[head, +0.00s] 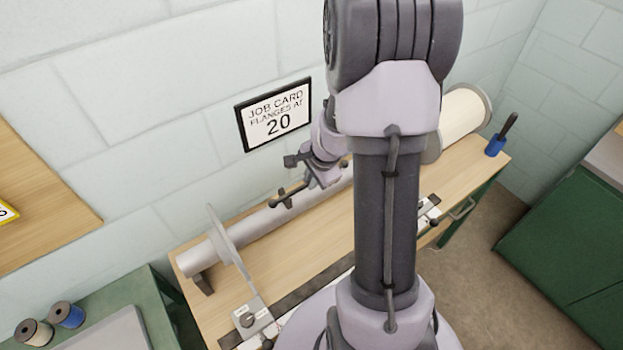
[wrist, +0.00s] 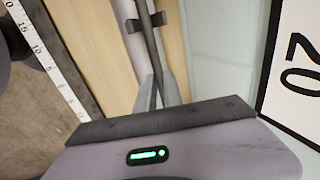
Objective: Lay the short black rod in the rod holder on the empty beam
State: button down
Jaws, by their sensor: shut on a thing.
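My gripper (wrist: 157,88) is shut on the short black rod (wrist: 149,45), which points away from the jaws along the empty beam. In the head view my gripper (head: 308,185) is over the middle of the beam, and the rod (head: 288,194) sticks out to its lower left with a rounded dark end. The empty beam (head: 253,218) is a bare pale grey cylinder. The rod holder (head: 285,198) is a small dark bracket at the beam; its two dark prongs (wrist: 133,26) lie either side of the rod in the wrist view. I cannot tell whether the rod touches the holder.
A flange plate (head: 222,236) stands around the beam's left part. A ruler (wrist: 45,60) runs along the bench's front edge. The job card (head: 274,114) on the wall reads 20.

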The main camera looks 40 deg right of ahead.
jog(key=shift+f+b, duration=0.3)
jog(key=shift+f, duration=0.05)
jog(key=c, duration=1.4)
grip_release()
jog(key=shift+r, duration=0.15)
jog(key=p+v, duration=0.8)
jog(key=v, duration=0.9)
jog(key=shift+s, duration=0.15)
